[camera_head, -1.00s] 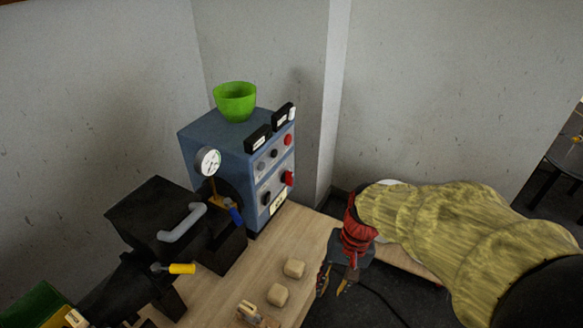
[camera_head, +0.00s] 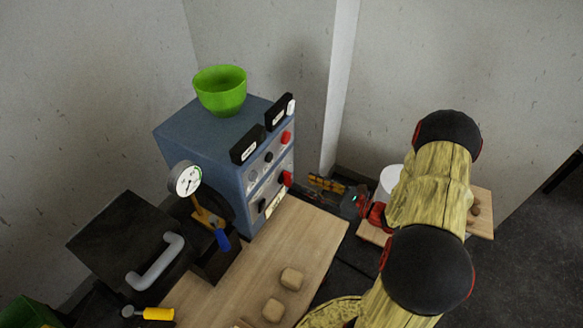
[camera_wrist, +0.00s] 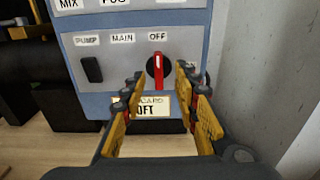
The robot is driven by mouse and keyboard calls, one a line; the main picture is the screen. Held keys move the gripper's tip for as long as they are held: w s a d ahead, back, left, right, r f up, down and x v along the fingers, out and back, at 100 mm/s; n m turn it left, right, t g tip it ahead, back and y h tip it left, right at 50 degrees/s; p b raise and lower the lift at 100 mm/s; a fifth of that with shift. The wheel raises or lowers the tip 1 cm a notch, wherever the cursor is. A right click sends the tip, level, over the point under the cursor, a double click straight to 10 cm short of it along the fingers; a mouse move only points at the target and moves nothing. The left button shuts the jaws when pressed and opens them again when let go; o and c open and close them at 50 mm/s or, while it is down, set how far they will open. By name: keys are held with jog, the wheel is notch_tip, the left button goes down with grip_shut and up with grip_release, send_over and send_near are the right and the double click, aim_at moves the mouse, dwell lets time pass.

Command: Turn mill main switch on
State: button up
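The mill main switch is a red rotary knob (camera_wrist: 158,71) on a round black dial, low on the blue cabinet's grey panel. In the wrist view its handle points up, toward the "OFF" label (camera_wrist: 158,37); a "MAIN" label (camera_wrist: 122,38) is to the left. In the head view the red knob (camera_head: 286,178) shows on the cabinet's right face. My gripper (camera_wrist: 160,95) is open and empty, its yellow fingers apart, with the knob seen between and beyond the tips. In the head view my gripper (camera_head: 320,186) is to the right of the panel, pointing left at it.
A black rocker switch (camera_wrist: 92,69) under "PUMP" sits left of the knob. A card label (camera_wrist: 141,108) is below it. A grey wall (camera_wrist: 262,70) stands close on the right. A green bowl (camera_head: 220,92) sits on the cabinet (camera_head: 205,140). Wooden blocks (camera_head: 291,279) lie on the table.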

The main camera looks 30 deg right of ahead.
aim_at(291, 176)
jog(key=x, duration=0.2)
jog(key=b+x, duration=0.1)
jog(key=x, duration=0.4)
jog(key=shift+w+a+r+b, duration=0.25)
jog(key=shift+a+r+b, duration=0.05)
jog(key=shift+r+b, duration=0.1)
jog(key=shift+c, duration=1.1)
grip_shut()
